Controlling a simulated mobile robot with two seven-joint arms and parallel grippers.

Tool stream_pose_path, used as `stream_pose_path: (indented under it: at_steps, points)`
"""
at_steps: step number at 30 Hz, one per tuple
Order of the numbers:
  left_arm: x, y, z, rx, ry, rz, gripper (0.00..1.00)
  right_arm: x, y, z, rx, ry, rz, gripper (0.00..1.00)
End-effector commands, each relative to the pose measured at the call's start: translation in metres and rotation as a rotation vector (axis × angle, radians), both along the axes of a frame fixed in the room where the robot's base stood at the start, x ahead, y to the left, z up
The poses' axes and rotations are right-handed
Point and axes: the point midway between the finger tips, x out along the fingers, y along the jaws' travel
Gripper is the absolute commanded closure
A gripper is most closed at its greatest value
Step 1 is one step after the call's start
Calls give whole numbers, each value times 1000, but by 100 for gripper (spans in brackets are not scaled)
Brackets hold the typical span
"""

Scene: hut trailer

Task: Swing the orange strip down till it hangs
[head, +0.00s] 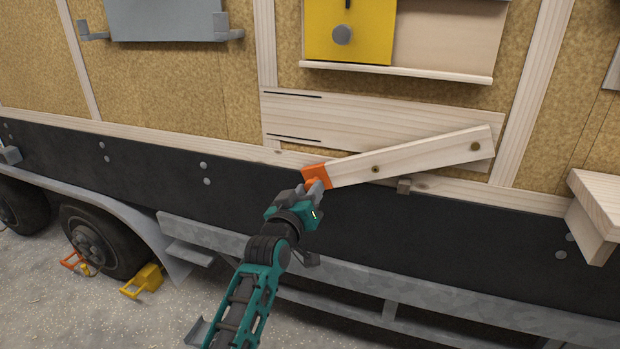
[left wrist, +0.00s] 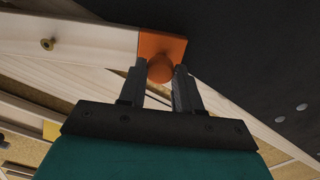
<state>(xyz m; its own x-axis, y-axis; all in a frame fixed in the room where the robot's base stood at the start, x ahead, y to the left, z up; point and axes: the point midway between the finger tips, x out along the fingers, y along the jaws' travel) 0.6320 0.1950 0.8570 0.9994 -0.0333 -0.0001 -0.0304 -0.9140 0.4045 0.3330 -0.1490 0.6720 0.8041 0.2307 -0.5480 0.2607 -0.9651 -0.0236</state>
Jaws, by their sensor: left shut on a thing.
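The strip is a pale wooden bar (head: 420,158) with an orange end (head: 315,176). It lies tilted across a wooden board on the trailer wall, its orange end low at the left and its other end higher at the right. Two dark round fixings show on it, one near the right end and one mid-length. My left gripper (head: 318,187) is at the orange end. In the left wrist view, its fingers (left wrist: 160,82) are shut on an orange knob (left wrist: 160,69) on the orange end (left wrist: 172,46). My right gripper is not in view.
A ledge (head: 400,72) with a yellow panel (head: 350,35) is above. A wooden shelf (head: 598,205) juts out at the right.

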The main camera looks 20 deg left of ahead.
Motion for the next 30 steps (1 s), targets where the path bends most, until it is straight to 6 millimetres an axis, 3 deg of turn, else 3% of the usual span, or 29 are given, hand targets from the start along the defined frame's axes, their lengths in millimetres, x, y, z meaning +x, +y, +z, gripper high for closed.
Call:
stream_pose_path:
  at_steps: [3,14,15,23,30]
  points:
    - [0,-1,-13,-38,2,-1,100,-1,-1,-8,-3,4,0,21]
    - [0,-3,-19,-57,10,-5,100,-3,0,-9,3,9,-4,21]
    - [0,-3,-19,-57,11,-5,66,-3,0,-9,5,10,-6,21]
    - [0,-2,-17,-54,5,-3,41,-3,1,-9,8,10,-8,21]
    - [0,-1,-16,-53,2,-1,41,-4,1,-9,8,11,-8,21]
